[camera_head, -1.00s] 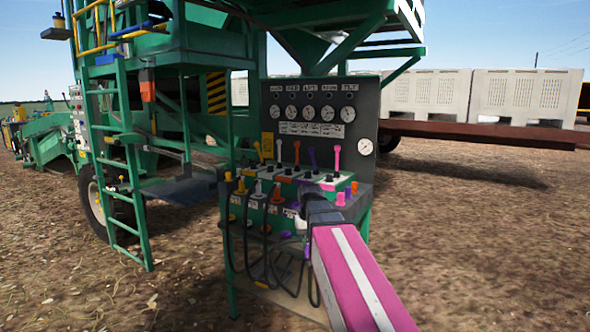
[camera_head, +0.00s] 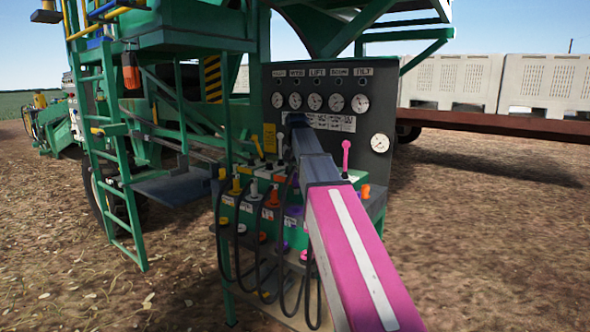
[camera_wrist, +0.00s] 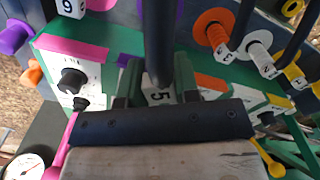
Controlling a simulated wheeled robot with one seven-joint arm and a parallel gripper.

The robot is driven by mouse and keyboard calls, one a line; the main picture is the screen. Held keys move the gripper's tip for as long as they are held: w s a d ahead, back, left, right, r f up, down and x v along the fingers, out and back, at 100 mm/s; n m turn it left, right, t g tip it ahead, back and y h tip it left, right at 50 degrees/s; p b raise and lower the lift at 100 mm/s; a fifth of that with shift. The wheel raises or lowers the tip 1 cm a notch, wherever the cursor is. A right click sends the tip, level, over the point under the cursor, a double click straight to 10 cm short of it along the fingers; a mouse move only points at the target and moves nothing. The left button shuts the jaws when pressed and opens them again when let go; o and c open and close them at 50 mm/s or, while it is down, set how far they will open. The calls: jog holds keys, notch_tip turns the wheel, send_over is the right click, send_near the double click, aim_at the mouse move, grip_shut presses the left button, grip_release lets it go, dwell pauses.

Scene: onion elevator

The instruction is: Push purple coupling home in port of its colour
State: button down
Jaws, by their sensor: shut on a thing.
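A purple ring (camera_wrist: 130,4) shows at the top edge of the wrist view, apart from my gripper. In the head view my arm covers the gripper and the held part. Purple parts (camera_head: 293,211) show on the port panel just left of my arm; I cannot tell which is the port.
Orange (camera_wrist: 212,28), white (camera_wrist: 255,45) and yellow couplings with hoses sit to the right in the wrist view. A black knob (camera_wrist: 73,80) and levers crowd the console. In the head view a gauge board (camera_head: 330,95) stands behind, and a pink lever (camera_head: 346,157) rises right of my arm.

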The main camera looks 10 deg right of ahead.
aim_at(296, 185)
jog(key=shift+f, duration=3.05)
jog(key=shift+f, duration=1.7)
dwell(3.2)
